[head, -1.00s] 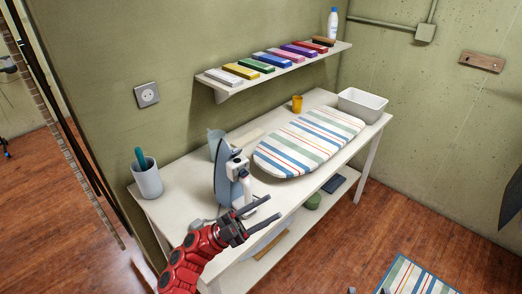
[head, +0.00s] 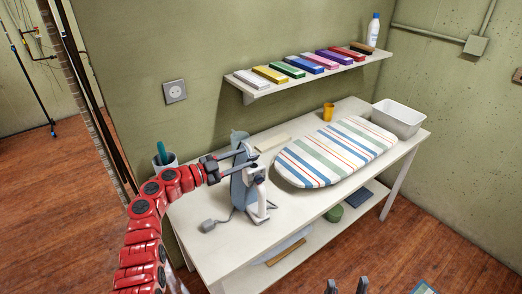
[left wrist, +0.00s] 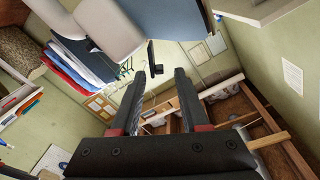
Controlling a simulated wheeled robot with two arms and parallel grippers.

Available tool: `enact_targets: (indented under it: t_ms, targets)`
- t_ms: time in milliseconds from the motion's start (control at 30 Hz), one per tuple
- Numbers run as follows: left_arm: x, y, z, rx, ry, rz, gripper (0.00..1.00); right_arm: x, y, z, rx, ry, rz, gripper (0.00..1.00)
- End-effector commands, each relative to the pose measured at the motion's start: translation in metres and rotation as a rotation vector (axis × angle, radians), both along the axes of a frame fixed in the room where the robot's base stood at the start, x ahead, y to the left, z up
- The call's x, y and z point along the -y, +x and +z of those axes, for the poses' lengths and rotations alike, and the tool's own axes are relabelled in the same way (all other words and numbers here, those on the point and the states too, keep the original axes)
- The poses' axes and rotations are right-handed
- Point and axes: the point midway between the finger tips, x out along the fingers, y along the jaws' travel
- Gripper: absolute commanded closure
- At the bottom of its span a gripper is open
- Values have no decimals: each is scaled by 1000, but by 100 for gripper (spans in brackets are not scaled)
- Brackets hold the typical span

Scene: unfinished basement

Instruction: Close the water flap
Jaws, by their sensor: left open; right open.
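The iron (head: 240,192) stands upright near the front left of the white table, its blue-grey plate facing left and its white body on the right. My left gripper (head: 238,160) is open beside the upper part of the iron; whether it touches is unclear. In the left wrist view its two fingers (left wrist: 182,75) are spread with nothing clearly between them, and what looks like the iron's blue plate (left wrist: 185,18) fills the top. The water flap cannot be made out. My right gripper (head: 347,287) is open at the bottom edge, away from the table.
The white table (head: 225,240) also holds a striped ironing pad (head: 335,152), a white basin (head: 398,118), a yellow cup (head: 328,112) and a grey cup (head: 164,163) with a teal-handled item. A wall shelf (head: 310,77) with colourful blocks and a bottle hangs above.

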Motion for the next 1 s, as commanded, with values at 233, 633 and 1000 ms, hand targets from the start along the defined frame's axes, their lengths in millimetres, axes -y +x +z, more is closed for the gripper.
enact_targets:
  t_ms: [233,633,1000]
  targets:
    - [42,23,-1,-2,2,-4,55,0,0,-1,0,0,0,40]
    - [64,37,-2,-1,2,-1,55,0,0,-8,0,0,0,40]
    - [64,37,-1,0,0,-1,80,0,0,-8,0,0,0,40]
